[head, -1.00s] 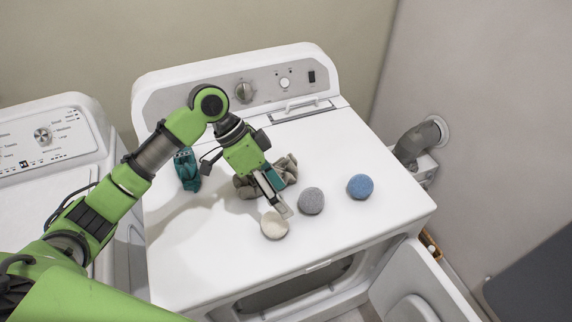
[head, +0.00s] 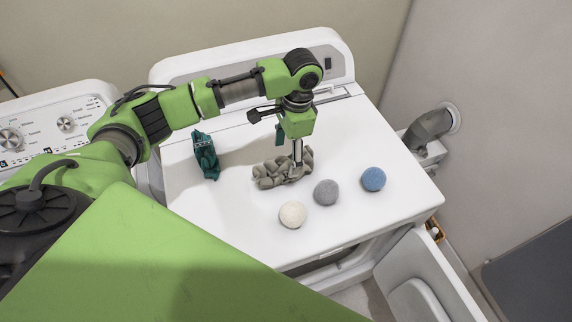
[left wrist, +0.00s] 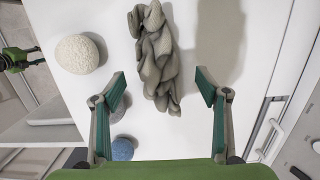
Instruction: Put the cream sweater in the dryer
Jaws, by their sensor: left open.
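A crumpled grey-beige cloth (head: 268,174), the closest match to the cream sweater, lies bunched on top of the white dryer (head: 225,230). My left gripper (head: 295,176) points down over the right part of the cloth. In the left wrist view the open fingers (left wrist: 161,88) stand apart, with the cloth (left wrist: 158,60) between and beyond them; I cannot tell whether they touch it.
A cream ball (head: 292,214), a grey ball (head: 326,192) and a blue ball (head: 373,179) lie near the cloth. A teal cloth (head: 206,156) lies to its left. A washer (head: 50,125) stands at left. A vent pipe (head: 430,128) is at the right wall.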

